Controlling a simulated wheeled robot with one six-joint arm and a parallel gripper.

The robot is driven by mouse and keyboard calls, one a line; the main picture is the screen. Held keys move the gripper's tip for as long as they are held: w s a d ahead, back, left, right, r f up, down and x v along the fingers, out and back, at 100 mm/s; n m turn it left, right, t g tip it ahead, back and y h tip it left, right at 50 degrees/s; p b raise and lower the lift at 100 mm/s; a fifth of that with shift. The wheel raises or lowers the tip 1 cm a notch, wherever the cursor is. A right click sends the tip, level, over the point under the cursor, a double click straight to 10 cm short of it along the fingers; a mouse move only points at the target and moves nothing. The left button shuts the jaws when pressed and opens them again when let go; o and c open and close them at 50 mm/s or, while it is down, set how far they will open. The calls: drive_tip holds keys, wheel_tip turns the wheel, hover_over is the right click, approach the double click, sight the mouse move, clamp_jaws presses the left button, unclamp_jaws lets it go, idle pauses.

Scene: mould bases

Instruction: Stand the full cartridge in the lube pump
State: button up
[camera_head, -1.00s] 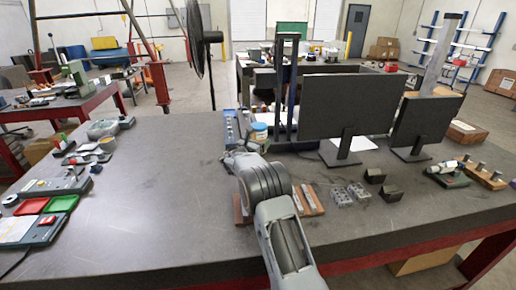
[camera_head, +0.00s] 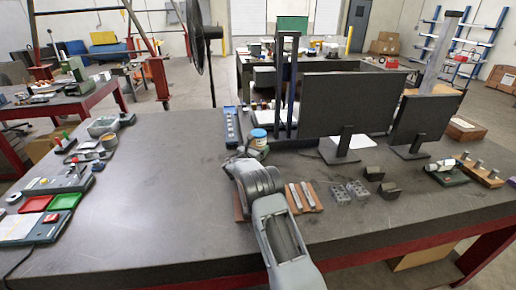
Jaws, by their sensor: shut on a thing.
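My arm reaches forward over the grey bench, and my gripper (camera_head: 236,163) is at its far end, small and mostly hidden by my own wrist. Its fingertips do not show. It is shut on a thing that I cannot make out. A blue-topped jar (camera_head: 258,137) stands just behind and to the right of it. A green base bearing a whitish cylinder (camera_head: 443,165) stands at the right of the bench. Beside it is a wooden rack (camera_head: 490,180) with several upright grey pegs or cylinders. I cannot tell for certain which of these is the lube pump or the full cartridge.
A wooden block with metal bars (camera_head: 304,197), metal blocks (camera_head: 349,192) and dark blocks (camera_head: 389,191) lie right of my arm. Two monitors (camera_head: 350,104) stand behind. Trays and devices line the left edge; the left middle is clear.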

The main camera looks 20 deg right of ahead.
drive_tip(key=shift+f, duration=0.1)
drive_tip(key=o, duration=0.8)
drive_tip(key=shift+o, duration=0.7)
